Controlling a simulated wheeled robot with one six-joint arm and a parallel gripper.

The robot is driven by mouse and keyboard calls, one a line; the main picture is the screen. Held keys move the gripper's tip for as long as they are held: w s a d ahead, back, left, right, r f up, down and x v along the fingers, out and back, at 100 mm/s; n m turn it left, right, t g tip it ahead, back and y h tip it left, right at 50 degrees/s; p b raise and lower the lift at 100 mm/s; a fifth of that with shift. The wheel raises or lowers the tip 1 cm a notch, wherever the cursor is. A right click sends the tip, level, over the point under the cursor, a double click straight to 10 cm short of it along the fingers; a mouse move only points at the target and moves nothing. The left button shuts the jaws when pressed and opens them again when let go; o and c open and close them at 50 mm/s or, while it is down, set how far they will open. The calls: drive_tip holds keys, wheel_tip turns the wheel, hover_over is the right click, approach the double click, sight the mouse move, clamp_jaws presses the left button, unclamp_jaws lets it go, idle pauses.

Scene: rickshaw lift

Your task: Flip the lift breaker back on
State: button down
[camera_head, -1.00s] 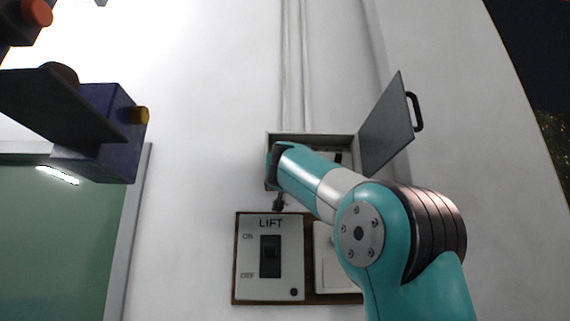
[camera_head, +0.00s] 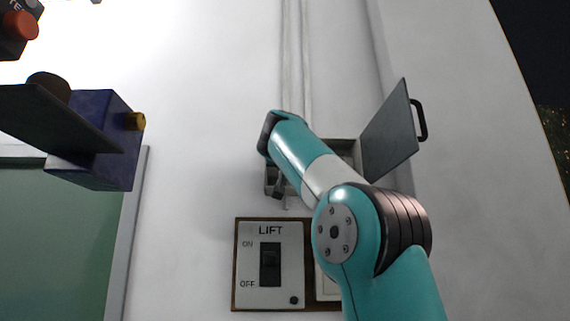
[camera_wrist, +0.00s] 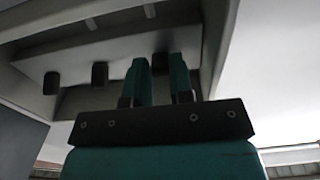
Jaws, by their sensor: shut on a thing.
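In the head view a grey breaker box (camera_head: 345,146) is on the wall with its lid (camera_head: 391,131) swung open to the right. My arm covers most of its inside. My gripper (camera_head: 278,188) is at the left part of the box, seen only in part. In the wrist view a pale breaker panel (camera_wrist: 75,62) carries a row of black levers, among them a left lever (camera_wrist: 51,83) and a middle lever (camera_wrist: 100,74). My gripper (camera_wrist: 159,72) has its two teal fingers shut on the right lever (camera_wrist: 160,61). I cannot read any breaker label.
Below the box is a LIFT switch plate (camera_head: 270,264) marked ON and OFF, with another plate partly behind my arm. A blue box with a yellow knob (camera_head: 105,142) juts out at left above a green panel (camera_head: 60,240). Pipes (camera_head: 298,70) run up the wall.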

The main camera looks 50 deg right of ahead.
drive_tip(key=c, duration=1)
unclamp_jaws()
drive_tip(key=shift+s+a, duration=0.1)
drive_tip(key=v, duration=1.7)
drive_tip(key=shift+s, duration=0.25)
